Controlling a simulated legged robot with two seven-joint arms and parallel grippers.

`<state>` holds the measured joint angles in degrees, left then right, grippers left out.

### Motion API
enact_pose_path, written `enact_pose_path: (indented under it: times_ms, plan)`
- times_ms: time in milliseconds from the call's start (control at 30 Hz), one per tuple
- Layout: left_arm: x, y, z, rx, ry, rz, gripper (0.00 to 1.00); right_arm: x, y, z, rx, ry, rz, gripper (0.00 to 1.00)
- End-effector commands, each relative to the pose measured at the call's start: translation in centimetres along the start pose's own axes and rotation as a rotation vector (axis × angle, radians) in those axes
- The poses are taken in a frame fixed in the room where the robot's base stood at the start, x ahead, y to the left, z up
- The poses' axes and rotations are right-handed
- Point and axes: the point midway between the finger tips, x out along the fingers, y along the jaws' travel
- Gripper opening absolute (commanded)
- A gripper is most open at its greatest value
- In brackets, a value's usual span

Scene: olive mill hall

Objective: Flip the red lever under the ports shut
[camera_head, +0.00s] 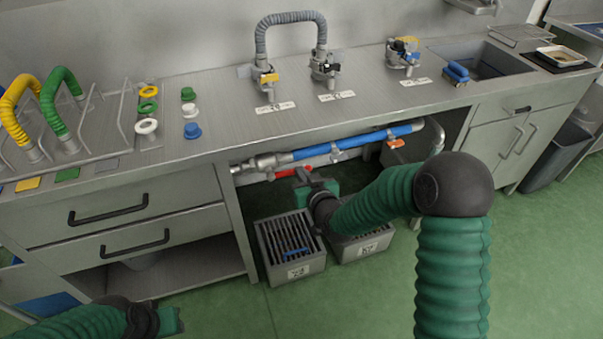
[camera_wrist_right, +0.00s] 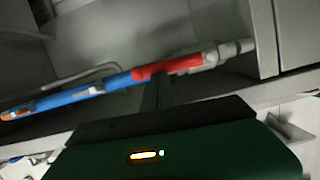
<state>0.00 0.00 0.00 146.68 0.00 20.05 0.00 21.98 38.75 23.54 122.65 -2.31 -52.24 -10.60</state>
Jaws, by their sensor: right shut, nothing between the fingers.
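The red lever (camera_head: 287,173) shows under the bench, just below the blue pipe (camera_head: 305,153) and roughly in line with it. In the right wrist view the red lever (camera_wrist_right: 170,67) lies across the pipe's grey end, its left end at the fingertips. My right gripper (camera_head: 303,176) is shut and empty beside the lever's right end; I cannot tell whether it touches. Its thin fingers also show in the wrist view (camera_wrist_right: 157,92). The ports (camera_head: 266,78) stand on the bench top above. My left gripper (camera_head: 172,321) is low at the left, its jaws unclear.
Two grey slotted crates (camera_head: 292,262) stand on the floor below my right gripper. A drawer unit (camera_head: 140,225) closes the left side of the opening. An orange tag (camera_head: 395,143) hangs by the pipe's right part. The green floor (camera_head: 370,300) in front is clear.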

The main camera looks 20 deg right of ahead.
Motion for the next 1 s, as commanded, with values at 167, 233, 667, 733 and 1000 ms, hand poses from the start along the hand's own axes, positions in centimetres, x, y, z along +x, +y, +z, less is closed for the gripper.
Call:
enact_pose_path:
  times_ms: [167,233,667,733,1000]
  plan:
    - [0.1,0.0,0.0,0.000,0.000,0.000,0.36,0.1,0.1,0.3,0.034,0.000,-0.010,0.00]
    - [0.1,0.0,0.0,0.000,0.000,0.000,0.36,0.1,0.1,0.4,0.042,0.000,-0.012,0.00]
    - [0.3,0.0,0.1,0.000,0.000,0.000,0.36,0.3,0.3,1.0,0.112,-0.001,-0.031,0.00]
    - [0.4,0.0,0.1,0.000,0.000,0.000,0.36,0.3,0.3,1.1,0.128,-0.001,-0.037,0.00]
    - [0.8,0.0,0.2,0.000,0.000,0.000,0.36,0.7,0.5,2.4,0.265,-0.003,-0.074,0.00]
